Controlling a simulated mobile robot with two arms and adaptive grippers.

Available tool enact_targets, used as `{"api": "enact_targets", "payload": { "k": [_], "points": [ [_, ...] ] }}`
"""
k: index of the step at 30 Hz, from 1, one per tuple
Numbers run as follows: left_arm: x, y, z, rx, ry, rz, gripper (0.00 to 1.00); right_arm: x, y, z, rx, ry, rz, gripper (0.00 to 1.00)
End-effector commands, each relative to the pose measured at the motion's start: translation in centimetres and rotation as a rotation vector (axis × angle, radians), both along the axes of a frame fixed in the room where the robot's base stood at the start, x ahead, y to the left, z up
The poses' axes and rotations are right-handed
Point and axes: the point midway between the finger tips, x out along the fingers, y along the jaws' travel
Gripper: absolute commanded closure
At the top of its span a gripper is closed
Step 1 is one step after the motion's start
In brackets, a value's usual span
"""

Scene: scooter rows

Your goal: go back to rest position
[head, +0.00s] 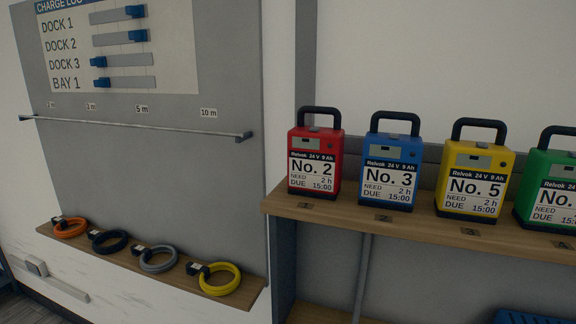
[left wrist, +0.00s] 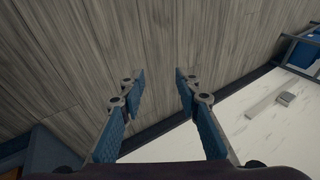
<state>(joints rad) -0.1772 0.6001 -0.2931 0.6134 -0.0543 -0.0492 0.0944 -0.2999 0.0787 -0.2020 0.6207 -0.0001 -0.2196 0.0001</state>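Neither gripper shows in the head view. In the left wrist view my left gripper (left wrist: 160,88) is open, with its two blue-padded fingers apart and nothing between them. Behind the fingers lies the grey wood-look floor (left wrist: 215,35). My right gripper is in neither view.
A wooden shelf (head: 400,222) holds red (head: 315,160), blue (head: 390,168), yellow (head: 473,178) and green (head: 545,185) battery packs. A lower ledge (head: 120,262) holds several coiled cables. A rail (head: 130,127) crosses the grey panel below the charge board (head: 120,45). Floor shows at lower left.

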Motion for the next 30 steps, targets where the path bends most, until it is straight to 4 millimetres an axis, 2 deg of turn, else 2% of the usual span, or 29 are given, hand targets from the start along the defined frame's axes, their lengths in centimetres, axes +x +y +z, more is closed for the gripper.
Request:
{"api": "enact_targets", "payload": {
  "k": [1, 5, 6, 9, 11, 12, 18, 21, 25, 27, 30],
  "points": [
    [-3.7, 1.2, -0.3, 0.024, 0.062, 0.035, 0.70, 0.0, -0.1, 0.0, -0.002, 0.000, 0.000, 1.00],
    [-12.3, 3.9, -0.3, 0.084, 0.218, 0.117, 0.70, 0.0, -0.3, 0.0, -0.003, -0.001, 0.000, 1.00],
    [-13.0, 1.9, -1.5, 0.060, 0.231, 0.127, 0.70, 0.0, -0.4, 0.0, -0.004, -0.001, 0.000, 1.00],
    [-13.5, -5.1, -4.7, -0.033, 0.230, 0.140, 0.70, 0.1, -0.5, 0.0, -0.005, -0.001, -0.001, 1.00],
    [-14.0, -9.0, -6.2, -0.084, 0.234, 0.150, 0.70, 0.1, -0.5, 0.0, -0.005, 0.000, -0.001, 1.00],
    [-14.3, -11.8, -7.2, -0.118, 0.235, 0.157, 0.70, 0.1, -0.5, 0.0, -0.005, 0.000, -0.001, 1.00],
    [-15.2, -25.9, -10.4, -0.291, 0.244, 0.188, 0.70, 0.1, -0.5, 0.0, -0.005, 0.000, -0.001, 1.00],
    [-15.4, -31.3, -11.0, -0.355, 0.247, 0.200, 0.70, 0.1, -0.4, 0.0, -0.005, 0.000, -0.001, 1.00],
    [-15.4, -35.7, -11.2, -0.408, 0.249, 0.209, 0.70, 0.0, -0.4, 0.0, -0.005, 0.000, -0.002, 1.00],
    [-15.4, -36.9, -11.3, -0.421, 0.250, 0.212, 0.70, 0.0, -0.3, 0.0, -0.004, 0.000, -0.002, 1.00],
    [-15.4, -37.3, -11.3, -0.426, 0.250, 0.213, 0.70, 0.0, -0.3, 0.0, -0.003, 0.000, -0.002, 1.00]
  ]
}}
